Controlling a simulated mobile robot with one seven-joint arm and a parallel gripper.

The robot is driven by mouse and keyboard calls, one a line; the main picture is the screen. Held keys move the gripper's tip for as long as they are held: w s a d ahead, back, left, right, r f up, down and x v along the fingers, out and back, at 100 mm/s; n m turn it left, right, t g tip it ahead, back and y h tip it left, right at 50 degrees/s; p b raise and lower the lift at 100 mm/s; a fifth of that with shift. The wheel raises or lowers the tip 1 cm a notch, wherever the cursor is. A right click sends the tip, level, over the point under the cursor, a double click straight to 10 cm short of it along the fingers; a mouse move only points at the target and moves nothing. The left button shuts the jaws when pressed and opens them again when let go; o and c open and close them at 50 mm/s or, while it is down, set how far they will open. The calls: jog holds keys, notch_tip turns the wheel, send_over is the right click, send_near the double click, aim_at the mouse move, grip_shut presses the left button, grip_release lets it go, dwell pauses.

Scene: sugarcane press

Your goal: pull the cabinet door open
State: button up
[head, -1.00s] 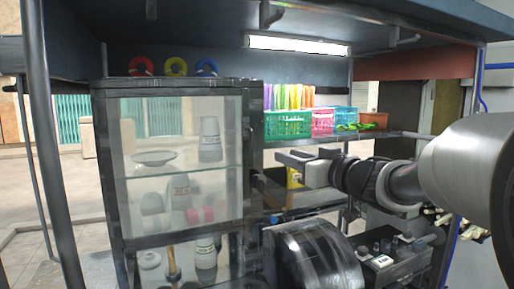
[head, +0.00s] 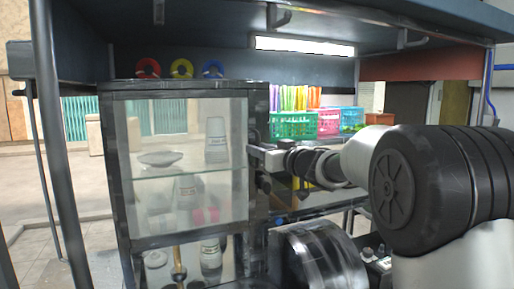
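The cabinet (head: 183,86) is a dark-framed case with glass panes, on the left half of the head view. Its glass front (head: 205,125) shows a dish, bottles and cups on shelves inside. The door looks shut, with its dark right-hand frame (head: 259,115) upright. My gripper (head: 258,157) is at the right edge of the cabinet, close to that frame. Whether it touches the frame or a handle cannot be told. The gap between its fingers is not clear at this size, and no handle is plainly visible.
A dark rounded machine cover (head: 318,255) stands below my arm. Green (head: 293,126) and pink (head: 329,122) baskets sit on a shelf behind. Red, yellow and blue rings (head: 181,68) rest on the cabinet top. A metal post (head: 55,160) stands at left.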

jog(key=shift+w+a, duration=0.4)
jog(key=shift+w, duration=0.2)
grip_shut()
jog(key=shift+s, duration=0.15)
